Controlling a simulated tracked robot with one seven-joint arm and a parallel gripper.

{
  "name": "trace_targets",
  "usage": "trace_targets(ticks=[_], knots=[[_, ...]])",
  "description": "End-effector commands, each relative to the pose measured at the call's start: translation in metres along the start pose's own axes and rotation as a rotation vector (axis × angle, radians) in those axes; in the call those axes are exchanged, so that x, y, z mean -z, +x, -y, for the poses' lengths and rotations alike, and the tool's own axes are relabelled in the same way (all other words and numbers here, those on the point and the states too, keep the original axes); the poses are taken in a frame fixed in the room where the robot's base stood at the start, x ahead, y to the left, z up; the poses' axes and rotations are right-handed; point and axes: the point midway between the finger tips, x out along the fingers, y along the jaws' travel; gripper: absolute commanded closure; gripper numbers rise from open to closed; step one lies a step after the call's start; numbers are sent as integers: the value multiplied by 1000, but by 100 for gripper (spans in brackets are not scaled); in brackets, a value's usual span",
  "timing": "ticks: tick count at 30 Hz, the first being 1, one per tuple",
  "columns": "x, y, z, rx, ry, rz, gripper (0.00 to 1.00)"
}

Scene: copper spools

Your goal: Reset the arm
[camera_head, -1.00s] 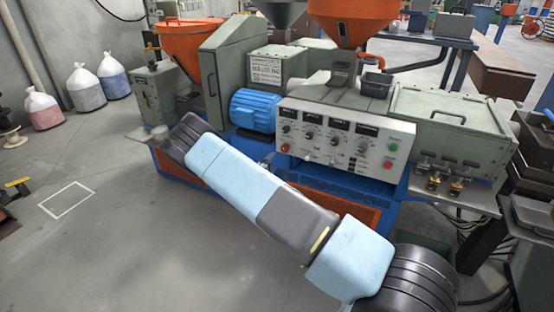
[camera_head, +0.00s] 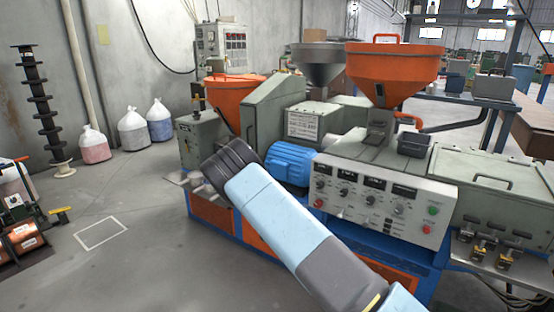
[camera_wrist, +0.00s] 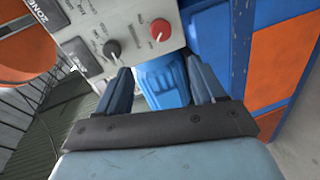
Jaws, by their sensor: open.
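My gripper (camera_wrist: 162,78) is open and empty in the wrist view, its two blue-grey fingers spread apart. Beyond the fingers are the blue motor (camera_wrist: 163,82) and the grey control panel (camera_wrist: 125,30) with its knobs and a red button. I cannot tell the distance from the fingers to the machine. In the head view, my light-blue and dark-grey arm reaches from the bottom edge up and left, in front of the machine (camera_head: 305,160). The gripper itself cannot be made out in the head view.
Copper spools (camera_head: 20,241) sit at the lower left edge beside a yellow-handled item (camera_head: 60,214). A white floor square (camera_head: 101,233) lies on open grey floor. Sacks (camera_head: 133,130) and a dark tiered stand (camera_head: 40,110) stand by the left wall. An orange hopper (camera_head: 393,72) tops the machine.

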Motion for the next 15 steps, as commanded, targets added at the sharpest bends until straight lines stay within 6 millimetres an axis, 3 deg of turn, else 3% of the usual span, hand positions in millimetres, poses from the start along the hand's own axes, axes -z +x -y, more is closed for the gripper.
trace_targets(ticks=[15], knots=[[6, -17, -108, 368, 401, -25, 31]])
